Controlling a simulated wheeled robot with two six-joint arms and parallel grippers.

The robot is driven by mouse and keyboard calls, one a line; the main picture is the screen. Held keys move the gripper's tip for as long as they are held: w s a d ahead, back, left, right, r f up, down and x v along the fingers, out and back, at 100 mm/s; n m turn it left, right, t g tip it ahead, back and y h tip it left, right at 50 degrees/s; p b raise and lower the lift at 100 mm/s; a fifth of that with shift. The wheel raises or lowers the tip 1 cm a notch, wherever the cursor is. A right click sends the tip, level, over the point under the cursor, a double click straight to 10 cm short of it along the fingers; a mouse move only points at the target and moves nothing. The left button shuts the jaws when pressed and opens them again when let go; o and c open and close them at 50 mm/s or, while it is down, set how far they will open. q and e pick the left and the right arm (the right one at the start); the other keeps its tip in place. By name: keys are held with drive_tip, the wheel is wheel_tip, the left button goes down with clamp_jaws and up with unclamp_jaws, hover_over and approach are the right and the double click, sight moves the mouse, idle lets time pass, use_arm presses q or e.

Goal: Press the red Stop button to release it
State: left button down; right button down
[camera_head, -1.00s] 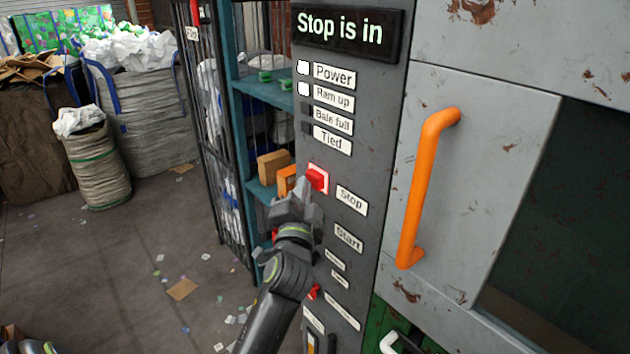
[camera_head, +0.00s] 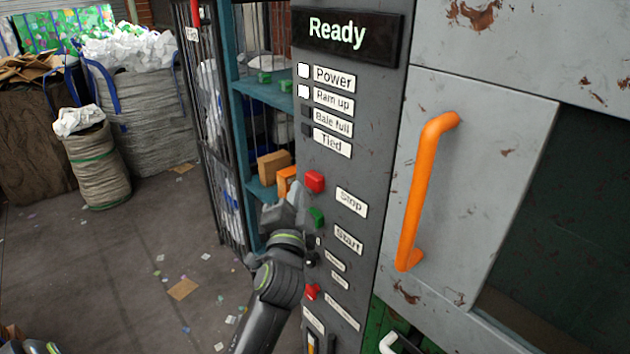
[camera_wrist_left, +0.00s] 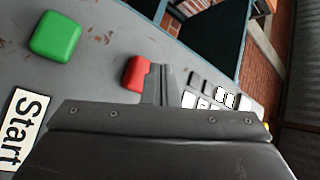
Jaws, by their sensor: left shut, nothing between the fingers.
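The red Stop button (camera_head: 315,182) sits on the grey control panel (camera_head: 372,150), left of its "Stop" label. The display (camera_head: 345,36) at the panel's top reads "Ready". My left gripper (camera_head: 290,192) is shut and empty, just left of and below the red button, with a small gap. In the left wrist view the red button (camera_wrist_left: 136,74) shows beside my shut fingers (camera_wrist_left: 158,82), which partly overlap it in the picture. My right gripper is not in view.
The green Start button (camera_head: 317,217) is just below the red one and shows large in the wrist view (camera_wrist_left: 55,36). Another red control (camera_head: 312,291) is lower down. An orange handle (camera_head: 427,190) stands right. Teal shelves (camera_head: 262,93) are behind.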

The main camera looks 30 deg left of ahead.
use_arm(q)
drive_tip(key=s+a+p, duration=0.1)
drive_tip(key=s+a, duration=0.1)
drive_tip(key=s, duration=0.3)
drive_tip(key=shift+s+a, duration=0.2)
drive_tip(key=shift+s, duration=0.1)
drive_tip(key=shift+w+f, duration=0.1)
drive_tip(key=shift+f, duration=0.05)
idle(0.5)
